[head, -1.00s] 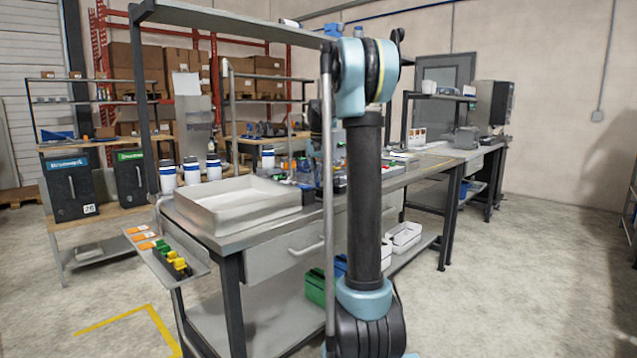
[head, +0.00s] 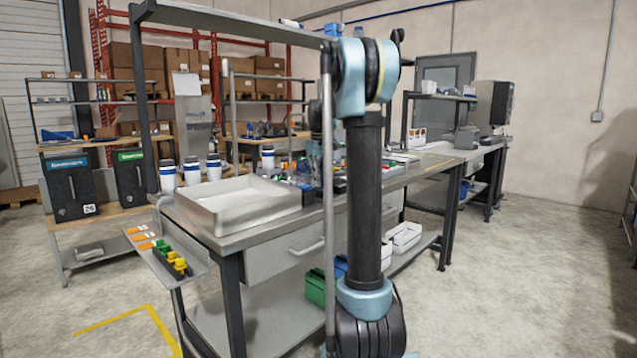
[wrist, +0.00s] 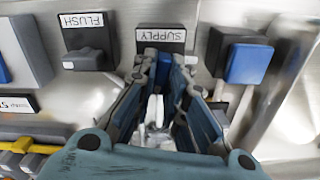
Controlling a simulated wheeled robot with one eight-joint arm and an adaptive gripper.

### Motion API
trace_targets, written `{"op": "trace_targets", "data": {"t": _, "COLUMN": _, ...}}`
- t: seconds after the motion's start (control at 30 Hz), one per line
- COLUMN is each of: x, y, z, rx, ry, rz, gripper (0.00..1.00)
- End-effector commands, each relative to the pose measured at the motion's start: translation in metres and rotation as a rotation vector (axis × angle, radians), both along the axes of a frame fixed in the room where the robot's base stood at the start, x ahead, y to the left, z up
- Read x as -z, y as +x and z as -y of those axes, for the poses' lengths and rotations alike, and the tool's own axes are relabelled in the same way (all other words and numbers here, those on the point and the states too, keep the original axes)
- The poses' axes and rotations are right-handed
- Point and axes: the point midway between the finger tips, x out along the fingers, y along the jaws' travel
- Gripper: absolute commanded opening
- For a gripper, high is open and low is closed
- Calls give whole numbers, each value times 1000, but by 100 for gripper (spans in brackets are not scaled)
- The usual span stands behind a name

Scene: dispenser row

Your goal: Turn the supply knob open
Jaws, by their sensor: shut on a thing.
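The supply knob (wrist: 163,64) sits below a white SUPPLY label (wrist: 161,36), upside down in the wrist view. Only a small blue part of it shows; the fingers hide the rest. My gripper (wrist: 163,70) has a fingertip on each side of the knob and is shut on it. How far the knob is turned cannot be told. In the head view my arm covers part of the bench, and the knob cannot be made out there.
A FLUSH knob (wrist: 83,59) sits left of the supply knob, and a blue square knob (wrist: 249,63) sits close on the right. A yellow part (wrist: 18,145) is at lower left. A pale tray (head: 245,208) stands on the bench, with several white bottles (head: 191,170) behind it.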

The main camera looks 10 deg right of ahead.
Motion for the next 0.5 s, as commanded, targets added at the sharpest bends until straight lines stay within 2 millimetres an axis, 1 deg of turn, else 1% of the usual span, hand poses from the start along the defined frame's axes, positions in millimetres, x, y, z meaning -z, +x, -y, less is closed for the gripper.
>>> {"op": "trace_targets", "data": {"t": 0.2, "x": -1, "y": 2, "z": 0, "rx": -128, "ry": 0, "rz": 4, "gripper": 0}}
{"op": "trace_targets", "data": {"t": 0.5, "x": -1, "y": 2, "z": 1, "rx": -216, "ry": -1, "rz": 4, "gripper": 0}}
